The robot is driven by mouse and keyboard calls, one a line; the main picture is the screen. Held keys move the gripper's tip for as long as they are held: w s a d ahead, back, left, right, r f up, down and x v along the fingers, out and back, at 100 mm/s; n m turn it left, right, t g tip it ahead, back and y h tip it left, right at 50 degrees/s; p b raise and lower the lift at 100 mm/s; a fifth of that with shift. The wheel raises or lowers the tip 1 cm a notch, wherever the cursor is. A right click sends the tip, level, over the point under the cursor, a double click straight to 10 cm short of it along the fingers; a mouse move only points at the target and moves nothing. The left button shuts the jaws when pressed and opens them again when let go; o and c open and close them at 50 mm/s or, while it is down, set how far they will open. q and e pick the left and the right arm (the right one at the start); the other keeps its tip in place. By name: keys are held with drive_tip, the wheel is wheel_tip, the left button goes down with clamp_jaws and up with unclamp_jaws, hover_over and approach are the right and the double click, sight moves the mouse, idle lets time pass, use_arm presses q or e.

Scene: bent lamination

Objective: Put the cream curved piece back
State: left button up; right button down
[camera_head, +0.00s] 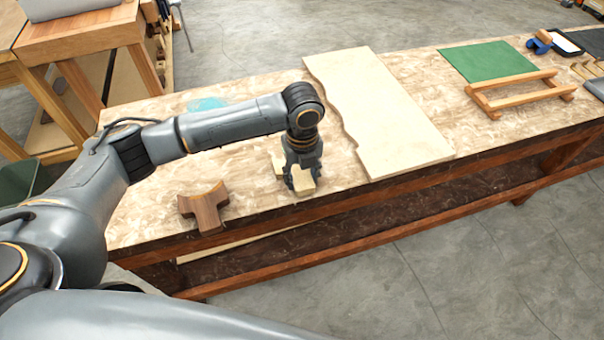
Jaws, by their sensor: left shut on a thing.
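My left gripper (301,186) points down over the front part of the workbench, left of the pale board. It is shut on a cream piece (303,180), whose pale ends show on both sides of the fingers. The gripper hides the middle of the piece, and I cannot tell whether it touches the bench top. A brown wooden block with a curved top (205,208) stands on the bench to the left, apart from the gripper. My right gripper is not in view.
The large pale board (390,115) with a wavy left edge lies close right of the gripper. A teal item (207,104) lies behind my left arm. A green mat (487,61) and a wooden frame (520,92) are farther right. Bare bench top (250,185) separates block and gripper.

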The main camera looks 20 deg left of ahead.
sight(302, 178)
use_arm(q)
drive_tip(key=o, duration=1.1)
drive_tip(key=shift+o, duration=0.2)
wheel_tip(302, 178, up, 12)
drive_tip(key=shift+b, duration=0.45)
drive_tip(key=shift+r, duration=0.1)
